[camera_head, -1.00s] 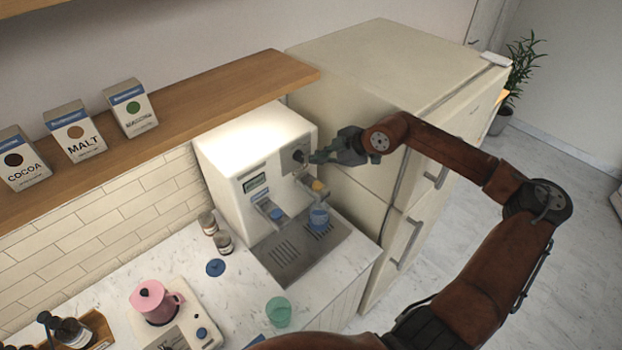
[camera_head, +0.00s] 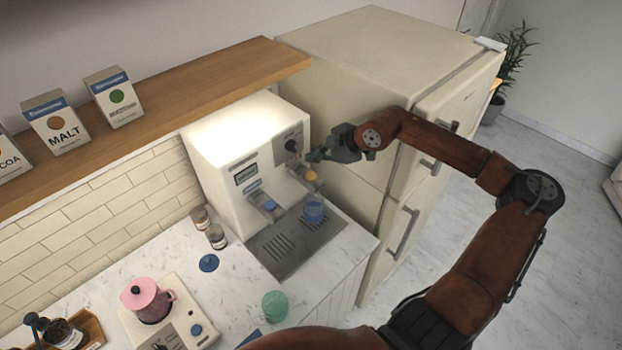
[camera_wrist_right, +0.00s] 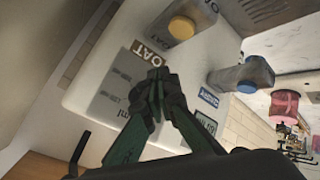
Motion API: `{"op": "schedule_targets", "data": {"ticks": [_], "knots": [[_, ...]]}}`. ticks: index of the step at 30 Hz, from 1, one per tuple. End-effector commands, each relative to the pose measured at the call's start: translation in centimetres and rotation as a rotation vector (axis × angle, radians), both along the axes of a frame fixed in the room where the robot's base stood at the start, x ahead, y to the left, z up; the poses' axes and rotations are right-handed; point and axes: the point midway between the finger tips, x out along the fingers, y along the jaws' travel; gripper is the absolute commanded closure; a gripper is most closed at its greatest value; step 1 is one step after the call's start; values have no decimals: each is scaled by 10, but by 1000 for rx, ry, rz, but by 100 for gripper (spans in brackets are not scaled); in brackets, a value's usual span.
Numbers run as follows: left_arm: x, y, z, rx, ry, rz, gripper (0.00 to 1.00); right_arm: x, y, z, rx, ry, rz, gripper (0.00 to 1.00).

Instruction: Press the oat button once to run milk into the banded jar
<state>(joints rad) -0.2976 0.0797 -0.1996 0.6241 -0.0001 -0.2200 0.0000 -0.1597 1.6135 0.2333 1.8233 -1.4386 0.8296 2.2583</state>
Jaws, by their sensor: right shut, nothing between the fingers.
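The white milk machine (camera_head: 215,160) stands against the refrigerator. A yellow round button (camera_head: 311,176) sits on its right spout block. In the wrist view the yellow button (camera_wrist_right: 181,27) is beside the OAT label (camera_wrist_right: 150,55). A blue see-through jar (camera_head: 314,209) stands on the drip tray (camera_head: 285,252) below the yellow button; its band is too small to make out. My left gripper is not in view.
A second spout with a blue button (camera_head: 270,205) is left of the yellow one. A refrigerator (camera_head: 345,130) stands close on the right. A wooden shelf (camera_head: 200,95) runs behind. A green cup (camera_head: 275,305), a pink pot (camera_head: 147,300) and small bottles (camera_head: 216,236) stand on the counter.

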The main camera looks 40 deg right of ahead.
Motion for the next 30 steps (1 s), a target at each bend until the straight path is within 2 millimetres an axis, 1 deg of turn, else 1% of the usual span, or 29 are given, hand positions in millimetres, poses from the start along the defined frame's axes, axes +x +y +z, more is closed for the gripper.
{"op": "schedule_targets", "data": {"ticks": [1,3,9,13,30], "knots": [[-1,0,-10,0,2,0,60,0,0,-13,1,2,0,100],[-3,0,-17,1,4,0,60,0,0,-23,1,2,0,100],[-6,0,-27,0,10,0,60,0,0,-42,1,0,-1,100],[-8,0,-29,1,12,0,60,0,0,-45,1,-1,1,100],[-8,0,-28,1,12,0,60,0,0,-45,0,0,0,100]]}}
